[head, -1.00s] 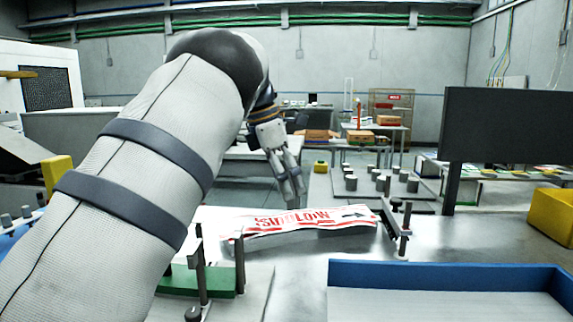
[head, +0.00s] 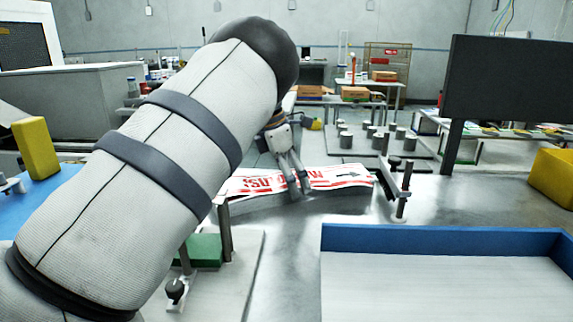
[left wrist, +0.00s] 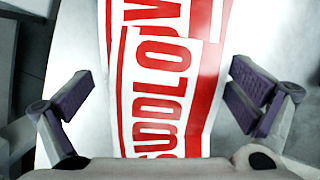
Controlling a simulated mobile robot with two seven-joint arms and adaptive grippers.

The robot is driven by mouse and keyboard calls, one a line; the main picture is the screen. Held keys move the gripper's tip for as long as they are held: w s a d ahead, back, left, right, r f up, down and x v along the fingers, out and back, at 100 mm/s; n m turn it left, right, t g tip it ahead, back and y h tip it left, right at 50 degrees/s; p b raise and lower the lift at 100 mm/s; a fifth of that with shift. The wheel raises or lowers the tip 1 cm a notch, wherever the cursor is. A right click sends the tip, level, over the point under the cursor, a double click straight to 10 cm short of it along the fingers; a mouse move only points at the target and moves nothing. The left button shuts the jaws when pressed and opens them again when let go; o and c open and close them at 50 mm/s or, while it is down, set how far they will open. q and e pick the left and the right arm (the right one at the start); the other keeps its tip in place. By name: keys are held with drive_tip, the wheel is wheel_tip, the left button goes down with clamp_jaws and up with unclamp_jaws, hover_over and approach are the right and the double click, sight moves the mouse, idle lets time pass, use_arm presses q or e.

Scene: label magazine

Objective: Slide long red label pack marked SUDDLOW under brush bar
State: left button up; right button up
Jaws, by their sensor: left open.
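My right gripper is out of view.
A blue-rimmed tray (head: 440,238) stands at the front right. A green block (head: 205,249) and a post (head: 225,230) are at the front left, partly behind my arm. Grey cylinders (head: 345,140) stand beyond the pack. A dark monitor (head: 510,92) and yellow bin (head: 553,175) are at the right.

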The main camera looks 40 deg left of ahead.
sight(336, 183)
use_arm(q)
drive_tip(key=shift+c, duration=0.6)
drive_tip(key=shift+w+d, duration=0.1)
drive_tip(key=c, duration=1.8)
drive_tip(key=shift+w+d, duration=0.75)
drive_tip(key=shift+d, duration=0.2)
drive_tip(key=shift+w+d, duration=0.75)
drive_tip(key=shift+d, duration=0.15)
drive_tip(key=shift+o, duration=0.2)
drive_tip(key=shift+w+d+r+b, duration=0.1)
drive_tip(key=shift+w+d+b, duration=0.15)
drive_tip(key=shift+w+d, duration=0.65)
drive_tip(key=shift+w+d+r+b, duration=0.1)
drive_tip(key=shift+w+d+b, duration=0.15)
drive_tip(key=shift+w+d, duration=0.55)
drive_tip(key=shift+s+d, duration=0.15)
drive_tip(key=o, duration=1.6)
drive_tip(key=shift+o, duration=1.4)
drive_tip(key=shift+d+f, duration=0.1)
drive_tip(key=shift+d, duration=0.05)
